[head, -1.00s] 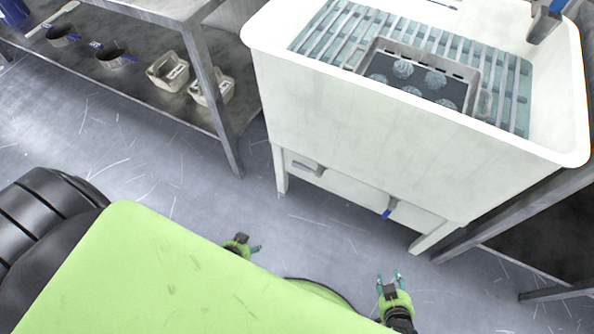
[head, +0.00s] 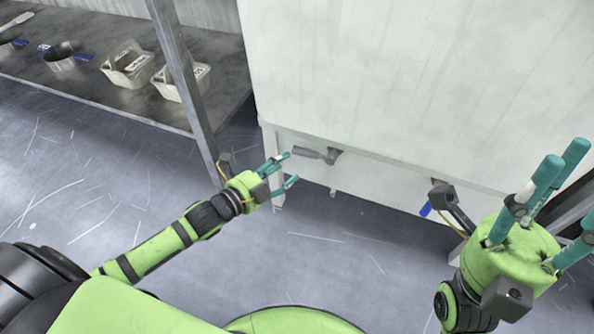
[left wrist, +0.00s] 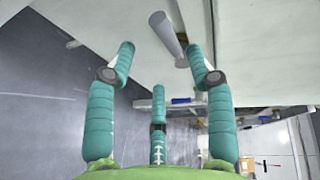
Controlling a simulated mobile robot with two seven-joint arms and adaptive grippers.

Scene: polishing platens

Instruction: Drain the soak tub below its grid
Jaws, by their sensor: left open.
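The white soak tub (head: 420,80) fills the upper right of the head view; only its front wall shows, and its inside and grid are out of frame. Below it, a grey lever handle (head: 308,153) sticks out to the left from a dark valve fitting (head: 332,156). A blue handle (head: 426,209) shows further right under the tub. My left gripper (head: 290,168) is open and empty, just left of the grey handle. In the left wrist view the grey handle (left wrist: 166,34) lies beyond and between the spread fingers. My right gripper (head: 562,200) is open and empty in the right foreground.
A white tub leg (head: 273,165) is close behind my left gripper. The floor is clear.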

